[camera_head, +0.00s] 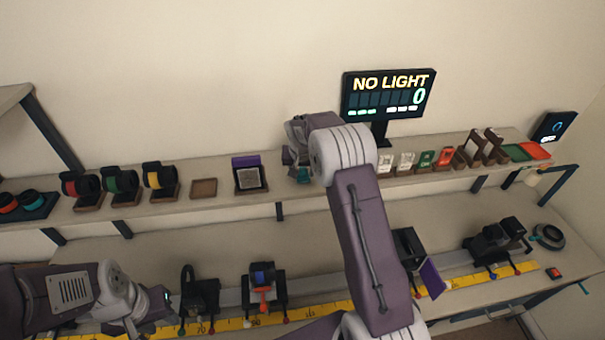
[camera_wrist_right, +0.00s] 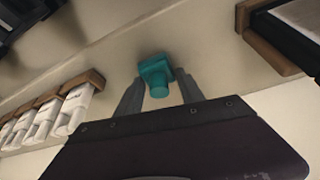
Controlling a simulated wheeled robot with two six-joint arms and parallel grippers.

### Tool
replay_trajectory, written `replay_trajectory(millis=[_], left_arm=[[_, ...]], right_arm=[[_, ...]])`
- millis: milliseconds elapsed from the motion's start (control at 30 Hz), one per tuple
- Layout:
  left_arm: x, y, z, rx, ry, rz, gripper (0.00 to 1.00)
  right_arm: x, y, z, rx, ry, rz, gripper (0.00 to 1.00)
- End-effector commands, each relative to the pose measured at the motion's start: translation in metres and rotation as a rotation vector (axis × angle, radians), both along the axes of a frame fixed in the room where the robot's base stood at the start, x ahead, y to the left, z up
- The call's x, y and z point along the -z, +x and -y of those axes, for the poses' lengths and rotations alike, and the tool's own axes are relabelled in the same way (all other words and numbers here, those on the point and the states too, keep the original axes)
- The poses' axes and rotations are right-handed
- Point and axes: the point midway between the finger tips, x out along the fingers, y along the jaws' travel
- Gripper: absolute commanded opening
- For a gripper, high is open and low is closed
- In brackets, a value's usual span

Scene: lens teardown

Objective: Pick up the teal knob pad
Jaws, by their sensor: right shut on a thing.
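The teal knob pad (camera_wrist_right: 156,72) shows in the right wrist view, a square block with a round knob. My right gripper (camera_wrist_right: 160,92) is shut on it, with a grey finger on each side of the knob. In the head view my right gripper (camera_head: 298,160) is over the back shelf, partly hidden by its own wrist, with small bits of teal showing there. I cannot tell whether the pad touches the shelf. My left gripper (camera_head: 168,304) is low at the left, by the bench rail, and its fingers are too small to read.
The shelf (camera_head: 222,203) holds a framed grey plate (camera_head: 249,178) left of my right gripper and several card holders (camera_head: 404,162) to the right. A "NO LIGHT" display (camera_head: 388,95) stands behind. Below, a yellow ruler (camera_head: 335,307) runs along the bench beside black mounts (camera_head: 264,287).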

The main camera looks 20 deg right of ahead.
Motion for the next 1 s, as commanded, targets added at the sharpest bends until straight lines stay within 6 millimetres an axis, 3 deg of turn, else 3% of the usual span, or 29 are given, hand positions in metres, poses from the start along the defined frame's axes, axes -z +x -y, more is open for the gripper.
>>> replay_trajectory(millis=[133, 433, 600, 767, 800, 900, 1000], left_arm=[[0.012, 0.000, 0.000, 0.000, 0.000, 0.000, 0.36], [0.026, 0.000, 0.000, 0.000, 0.000, 0.000, 0.36], [0.027, 0.000, 0.000, 0.000, 0.000, 0.000, 0.36], [0.027, 0.000, 0.000, 0.000, 0.000, 0.000, 0.36], [0.026, 0.000, 0.000, 0.000, 0.000, 0.000, 0.36], [0.026, 0.000, 0.000, 0.000, 0.000, 0.000, 0.36], [0.027, 0.000, 0.000, 0.000, 0.000, 0.000, 0.36]], right_arm=[[-0.019, 0.002, 0.000, 0.000, -0.001, 0.008, 0.05], [-0.087, 0.001, 0.000, 0.000, 0.000, 0.005, 0.05], [-0.100, 0.000, 0.000, -0.001, 0.001, 0.002, 0.05], [-0.100, 0.000, 0.000, 0.000, 0.000, 0.001, 0.05], [-0.100, 0.000, 0.000, 0.000, 0.000, 0.001, 0.42], [-0.100, 0.000, 0.000, 0.000, 0.000, 0.001, 0.14], [-0.099, 0.000, 0.000, -0.007, 0.002, -0.002, 0.13]])
